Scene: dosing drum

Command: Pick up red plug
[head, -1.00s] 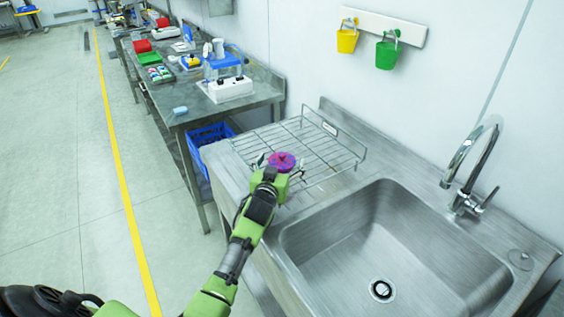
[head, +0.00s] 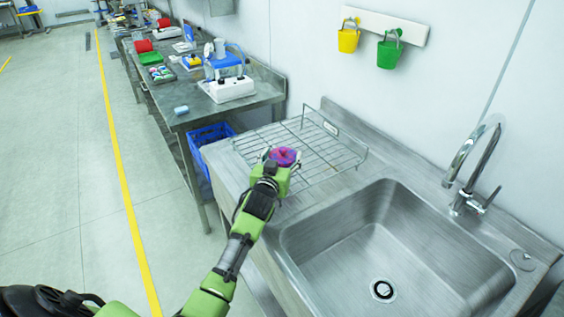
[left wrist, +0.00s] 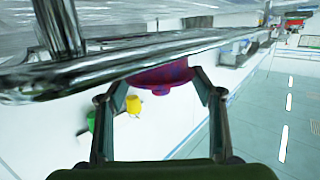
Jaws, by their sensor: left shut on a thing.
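The plug (head: 284,155) is a round magenta-red disc with purple tones, at the left part of the wire rack in the head view. My left gripper (head: 280,163) is shut on it, at the rack's near side. In the left wrist view the plug (left wrist: 160,78) sits between the two fingers, and a shiny rack rod covers part of it. I cannot tell whether it still touches the rack. My right gripper is not in view.
The wire rack (head: 318,152) lies on the steel counter beside the sink basin (head: 350,240). The tap (head: 470,170) stands at the right. A blue crate (head: 205,135) is under the bench at the left. Yellow (head: 348,40) and green (head: 389,53) buckets hang on the wall.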

